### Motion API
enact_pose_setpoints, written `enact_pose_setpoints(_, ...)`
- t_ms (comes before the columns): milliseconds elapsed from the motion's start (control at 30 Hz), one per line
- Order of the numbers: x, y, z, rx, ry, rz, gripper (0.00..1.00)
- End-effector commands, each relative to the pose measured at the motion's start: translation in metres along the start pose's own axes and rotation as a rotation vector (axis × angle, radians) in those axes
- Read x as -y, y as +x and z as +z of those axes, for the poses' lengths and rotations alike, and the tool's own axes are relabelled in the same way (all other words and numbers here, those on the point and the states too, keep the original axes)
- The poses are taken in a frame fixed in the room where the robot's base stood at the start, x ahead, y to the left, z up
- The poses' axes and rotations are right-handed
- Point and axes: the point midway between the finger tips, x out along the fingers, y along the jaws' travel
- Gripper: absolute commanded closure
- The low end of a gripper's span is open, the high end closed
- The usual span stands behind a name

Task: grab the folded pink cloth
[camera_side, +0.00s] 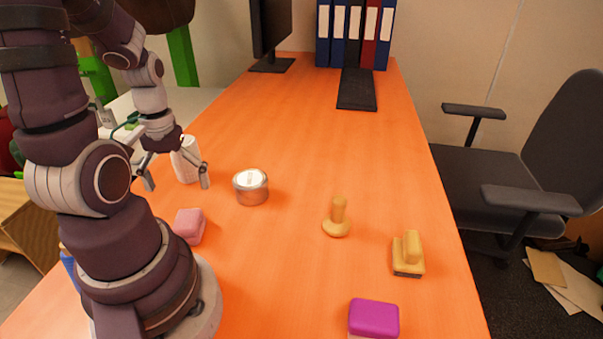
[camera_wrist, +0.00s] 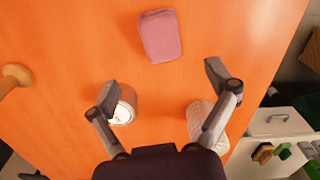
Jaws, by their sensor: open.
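The folded pink cloth (camera_side: 189,226) lies on the orange table close to my base in the side view. In the wrist view the cloth (camera_wrist: 160,36) is a rounded pink block at the top centre, ahead of the fingertips. My gripper (camera_side: 177,183) hangs above the table, with its two fingers spread wide and nothing between them. In the wrist view my gripper (camera_wrist: 163,80) is open, and the cloth lies beyond it, apart from both fingers.
A silver tin (camera_side: 251,188) and a white ribbed cup (camera_side: 186,161) stand near the gripper. A wooden stamp (camera_side: 338,218), a yellow-handled brush (camera_side: 408,254) and a purple-topped block (camera_side: 373,318) stand to the right. The table's middle (camera_side: 300,130) is clear.

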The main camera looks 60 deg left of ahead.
Motion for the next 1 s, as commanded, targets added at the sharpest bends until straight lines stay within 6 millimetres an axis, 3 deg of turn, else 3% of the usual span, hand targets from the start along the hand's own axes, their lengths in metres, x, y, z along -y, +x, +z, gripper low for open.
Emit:
enact_pose_setpoints(100,0.0,0.021,0.001,0.007,0.003,-0.001,0.15)
enact_pose_setpoints(367,0.0,0.044,-0.004,0.004,0.003,0.0,0.15)
enact_pose_setpoints(600,0.002,0.078,-0.011,0.004,0.005,0.001,0.15)
enact_pose_setpoints(933,0.001,0.086,-0.012,-0.002,0.006,0.002,0.15)
enact_pose_setpoints(1000,0.001,0.086,-0.012,-0.002,0.006,0.002,0.24)
